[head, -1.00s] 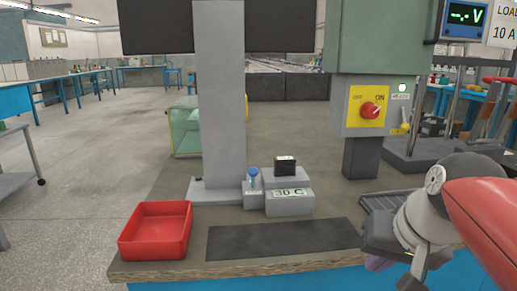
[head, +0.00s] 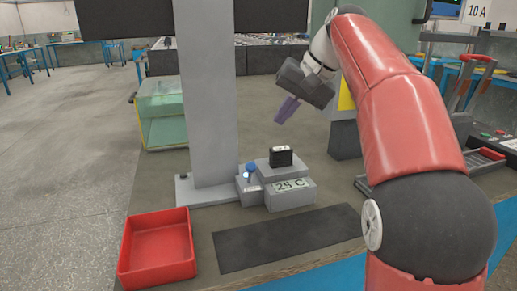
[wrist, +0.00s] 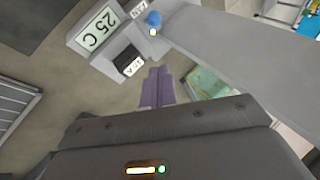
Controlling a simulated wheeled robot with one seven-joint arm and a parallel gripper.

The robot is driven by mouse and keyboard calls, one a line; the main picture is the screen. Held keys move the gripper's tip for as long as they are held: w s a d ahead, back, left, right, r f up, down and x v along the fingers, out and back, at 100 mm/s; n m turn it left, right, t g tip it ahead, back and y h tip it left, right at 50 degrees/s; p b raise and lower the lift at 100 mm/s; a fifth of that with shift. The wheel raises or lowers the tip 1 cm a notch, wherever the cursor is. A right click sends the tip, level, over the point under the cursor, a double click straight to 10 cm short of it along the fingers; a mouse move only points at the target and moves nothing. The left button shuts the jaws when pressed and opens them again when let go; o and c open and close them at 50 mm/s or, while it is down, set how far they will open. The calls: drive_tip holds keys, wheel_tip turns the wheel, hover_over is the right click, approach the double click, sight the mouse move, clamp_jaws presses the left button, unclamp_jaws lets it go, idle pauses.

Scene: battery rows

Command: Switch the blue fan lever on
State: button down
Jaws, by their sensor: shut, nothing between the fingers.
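The blue fan lever (head: 251,167) is a small round blue knob on a grey box, left of the block with a "25 C" display (head: 291,186). Its knob also shows at the top of the wrist view (wrist: 154,18), beside a small bright spot. My gripper (head: 286,110) has purple fingers, shut and empty, up above and to the right of the lever, clear of it. In the wrist view the shut fingers (wrist: 158,84) point toward the block but stay apart from it. The exact lever setting is too small to read.
A grey column (head: 207,110) rises behind the lever. A red tray (head: 157,246) sits at front left and a dark mat (head: 287,238) at the front. My arm hides most of the yellow switch panel.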

sight(250, 173)
drive_tip(key=b+x, duration=0.1)
drive_tip(key=x, duration=0.6)
drive_tip(key=shift+a+f, duration=0.1)
drive_tip(key=shift+f, duration=0.25)
drive_tip(key=shift+s+a+f+b, duration=0.5)
drive_tip(key=shift+s+f, duration=0.25)
drive_tip(key=shift+f, duration=0.05)
drive_tip(key=shift+s+a+f, duration=0.2)
drive_tip(key=shift+s+f, duration=0.05)
drive_tip(key=shift+f, duration=0.1)
